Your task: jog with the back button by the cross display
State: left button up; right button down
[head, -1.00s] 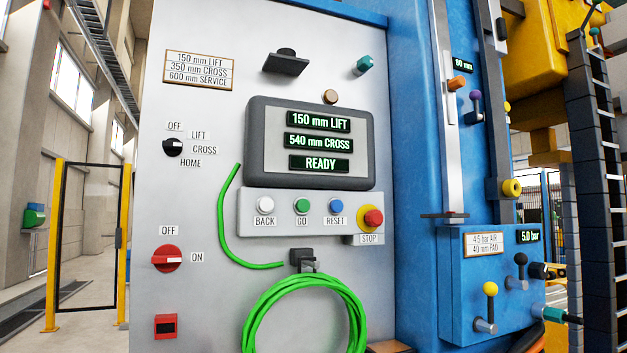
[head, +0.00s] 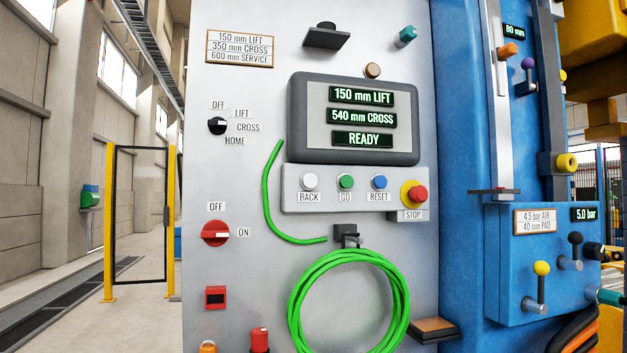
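The white back button (head: 309,182) is at the left of the button strip, above its BACK label. The cross display (head: 361,117) reads 540 mm CROSS, between the 150 mm LIFT display (head: 361,96) and the READY display (head: 362,139). A plate (head: 240,48) reads 150 mm LIFT, 350 mm CROSS, 600 mm SERVICE. The black selector knob (head: 217,126) has its white mark to the right, at CROSS. Neither of my grippers is in view.
Green GO (head: 346,182) and blue RESET (head: 379,182) buttons and a red stop button (head: 415,194) sit right of BACK. The red switch (head: 215,233) points to ON. A coiled green hose (head: 297,298) hangs below; a small ledge (head: 433,328) juts out at right.

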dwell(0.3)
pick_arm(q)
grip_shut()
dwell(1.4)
